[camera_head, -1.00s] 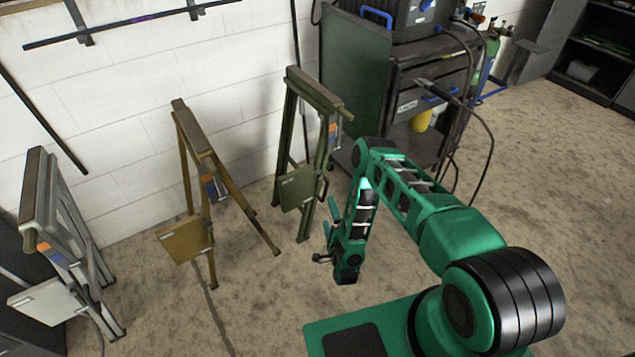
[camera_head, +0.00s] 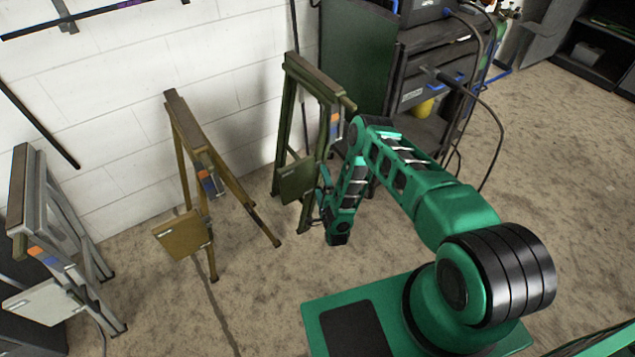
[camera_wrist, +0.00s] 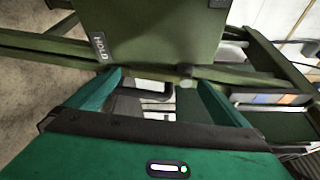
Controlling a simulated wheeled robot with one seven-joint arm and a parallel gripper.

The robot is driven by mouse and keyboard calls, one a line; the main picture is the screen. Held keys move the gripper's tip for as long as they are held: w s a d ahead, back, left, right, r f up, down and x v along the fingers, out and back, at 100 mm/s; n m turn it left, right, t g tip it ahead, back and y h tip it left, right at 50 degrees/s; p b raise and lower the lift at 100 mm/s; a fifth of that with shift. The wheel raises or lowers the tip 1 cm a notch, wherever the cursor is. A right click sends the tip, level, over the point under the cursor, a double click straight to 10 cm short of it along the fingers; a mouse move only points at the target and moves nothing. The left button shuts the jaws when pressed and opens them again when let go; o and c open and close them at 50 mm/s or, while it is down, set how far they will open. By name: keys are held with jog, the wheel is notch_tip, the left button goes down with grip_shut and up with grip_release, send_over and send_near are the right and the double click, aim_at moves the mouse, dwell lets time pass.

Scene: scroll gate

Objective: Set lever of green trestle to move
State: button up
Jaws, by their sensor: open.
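The green trestle (camera_head: 318,78) stands against the wall, in the middle of the head view. A square green plate (camera_head: 296,181) hangs low between its legs; in the wrist view the plate (camera_wrist: 150,30) fills the top and bears a small pale label (camera_wrist: 99,46). My gripper (camera_wrist: 162,80) is open, close to the trestle, at its right leg below the orange and blue sticker (camera_head: 335,126). Between and just beyond the fingertips are an olive bar and a dark bent piece (camera_wrist: 143,96); I cannot tell whether this is the lever, or whether the fingers touch anything.
A brown-yellow trestle (camera_head: 190,130) stands left of the green one, and a grey-white trestle (camera_head: 40,205) farther left. A dark cart (camera_head: 430,85) with cables stands behind my arm on the right.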

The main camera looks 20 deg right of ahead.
jog(key=shift+w+d+f, duration=0.1)
jog(key=shift+w, duration=1)
